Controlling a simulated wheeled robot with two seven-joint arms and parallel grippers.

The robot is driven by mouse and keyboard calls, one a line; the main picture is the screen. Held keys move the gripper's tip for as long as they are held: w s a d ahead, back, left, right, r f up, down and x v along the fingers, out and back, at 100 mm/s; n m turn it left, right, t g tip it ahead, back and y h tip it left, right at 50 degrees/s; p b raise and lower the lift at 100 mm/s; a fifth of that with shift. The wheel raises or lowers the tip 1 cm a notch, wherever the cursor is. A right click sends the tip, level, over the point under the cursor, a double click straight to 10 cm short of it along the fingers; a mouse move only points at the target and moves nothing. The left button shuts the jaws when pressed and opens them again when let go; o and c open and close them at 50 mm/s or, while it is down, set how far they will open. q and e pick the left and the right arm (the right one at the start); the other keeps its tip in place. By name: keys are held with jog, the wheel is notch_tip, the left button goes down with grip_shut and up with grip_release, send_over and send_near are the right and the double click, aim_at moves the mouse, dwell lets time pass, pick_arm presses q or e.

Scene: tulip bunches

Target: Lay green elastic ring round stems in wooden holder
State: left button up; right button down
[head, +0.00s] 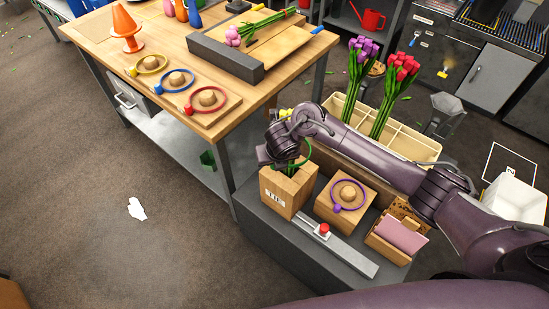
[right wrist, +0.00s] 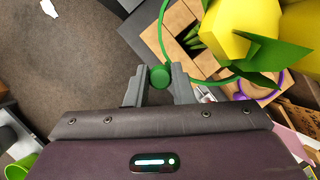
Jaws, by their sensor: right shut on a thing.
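The wooden holder (head: 285,194) stands on the dark bench, with green stems (right wrist: 193,36) in its opening. Yellow tulip heads (right wrist: 243,30) rise above it, mostly hidden behind my arm in the head view. My right gripper (right wrist: 160,88) is shut on the green knob (right wrist: 160,76) of the green elastic ring (right wrist: 162,35). The ring shows as a wide loop above the holder, passing under the yellow heads and leaves in the wrist view. Part of it is hidden there, so I cannot tell whether it fully encircles the stems. My left gripper is not in view.
A purple ring sits on a wooden block (head: 330,210) right of the holder. A box with a pink cloth (head: 402,236) and a strip with a red button (head: 324,229) are close by. A crate (head: 410,144) with purple and red tulips stands behind. A wooden table (head: 160,45) is left.

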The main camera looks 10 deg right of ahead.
notch_tip(320, 180, down, 9)
jog(key=b, duration=0.7)
jog(key=shift+b, duration=0.3)
jog(key=shift+f, duration=0.1)
jog(key=c, duration=1.2)
grip_release()
jog(key=shift+o, duration=0.2)
jog(key=p+v, duration=0.2)
jog(key=v, duration=0.6)
jog(key=shift+f, duration=0.1)
